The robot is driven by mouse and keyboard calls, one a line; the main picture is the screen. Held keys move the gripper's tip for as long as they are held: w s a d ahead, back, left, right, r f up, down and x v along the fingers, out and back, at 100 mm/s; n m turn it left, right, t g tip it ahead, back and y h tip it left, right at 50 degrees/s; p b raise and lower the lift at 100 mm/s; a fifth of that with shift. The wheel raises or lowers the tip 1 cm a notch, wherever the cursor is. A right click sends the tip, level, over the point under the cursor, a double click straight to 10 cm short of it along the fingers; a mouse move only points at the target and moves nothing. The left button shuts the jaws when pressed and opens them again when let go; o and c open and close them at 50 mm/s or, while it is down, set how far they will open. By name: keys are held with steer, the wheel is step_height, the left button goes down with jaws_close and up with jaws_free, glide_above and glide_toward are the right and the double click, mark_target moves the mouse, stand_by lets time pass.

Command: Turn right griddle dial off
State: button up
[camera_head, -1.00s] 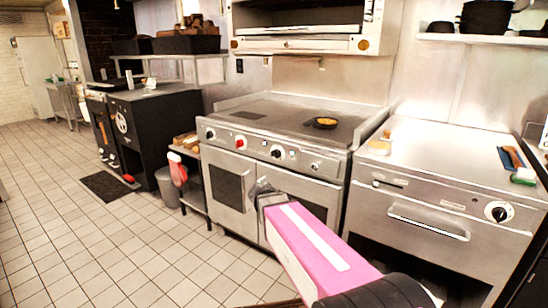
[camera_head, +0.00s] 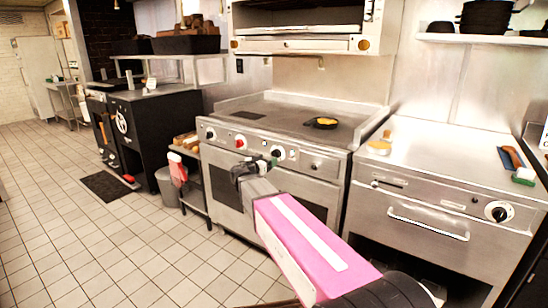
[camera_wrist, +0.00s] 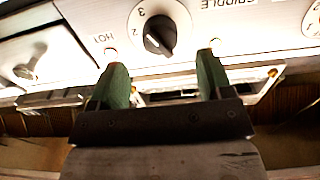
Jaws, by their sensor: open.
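The right griddle dial (camera_head: 277,153) is a black knob on a white disc, on the front panel of the griddle range (camera_head: 222,141). In the wrist view the dial (camera_wrist: 160,35) shows large, with a pale pointer stripe and printed numbers around it. My gripper (camera_head: 258,163) is in front of the panel, just left of and below this dial in the head view. In the wrist view its two green fingertips (camera_wrist: 160,62) are apart, with the dial centred beyond the gap. They look clear of the knob, with nothing between them.
A red knob (camera_head: 239,144) and a left dial (camera_head: 210,134) sit on the same panel. A small pan (camera_head: 321,123) with yellow food stands on the cooktop. A steel unit (camera_head: 440,170) stands to the right. Tiled floor (camera_head: 130,235) is open at left.

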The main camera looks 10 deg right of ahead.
mark_target(273, 156)
steer(key=x, duration=0.6)
steer(key=shift+f, duration=0.1)
steer(key=c, duration=0.9)
